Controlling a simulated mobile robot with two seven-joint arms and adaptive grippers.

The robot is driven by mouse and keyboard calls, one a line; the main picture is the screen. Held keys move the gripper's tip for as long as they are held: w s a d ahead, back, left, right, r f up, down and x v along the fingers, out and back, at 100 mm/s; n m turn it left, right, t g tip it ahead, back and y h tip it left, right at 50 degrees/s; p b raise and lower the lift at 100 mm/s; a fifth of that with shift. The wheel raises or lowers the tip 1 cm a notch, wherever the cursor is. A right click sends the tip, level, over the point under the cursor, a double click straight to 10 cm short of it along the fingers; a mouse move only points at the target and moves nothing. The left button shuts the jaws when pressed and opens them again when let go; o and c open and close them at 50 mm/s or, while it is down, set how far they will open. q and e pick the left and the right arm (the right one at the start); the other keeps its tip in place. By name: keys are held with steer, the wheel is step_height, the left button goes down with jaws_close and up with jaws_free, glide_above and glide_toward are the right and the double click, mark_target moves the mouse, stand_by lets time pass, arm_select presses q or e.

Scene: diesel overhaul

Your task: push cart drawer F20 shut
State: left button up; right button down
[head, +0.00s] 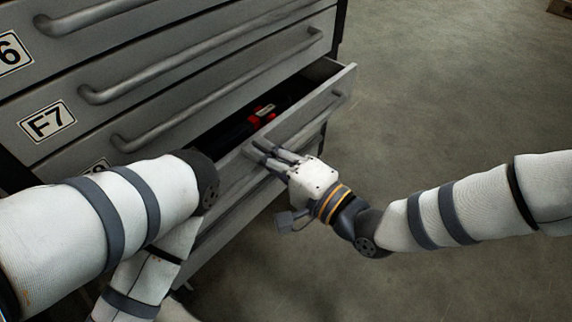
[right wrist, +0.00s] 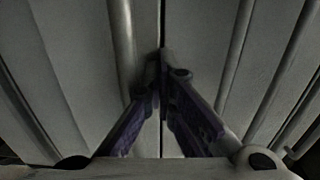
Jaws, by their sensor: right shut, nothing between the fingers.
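A grey cart drawer (head: 318,106) stands pulled out from the cabinet, with dark contents and a red item (head: 263,114) inside. Its label is hidden, so I cannot read whether it is F20. My right gripper (head: 258,149) is shut and empty, its fingertips at the drawer's front face near the handle. In the right wrist view the closed fingertips (right wrist: 161,62) point at grey panels and bar handles; whether they touch is unclear. My left arm crosses the lower left and hides part of the drawer front. My left gripper is not in view.
Shut drawers with long bar handles stand above, one labelled F7 (head: 47,121) and one with a label ending in 6 (head: 10,53). Another label is mostly hidden behind my left arm.

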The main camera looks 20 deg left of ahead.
mark_target(246, 142)
steer(key=shift+b+x, duration=0.65)
steer(key=shift+x, duration=1.1)
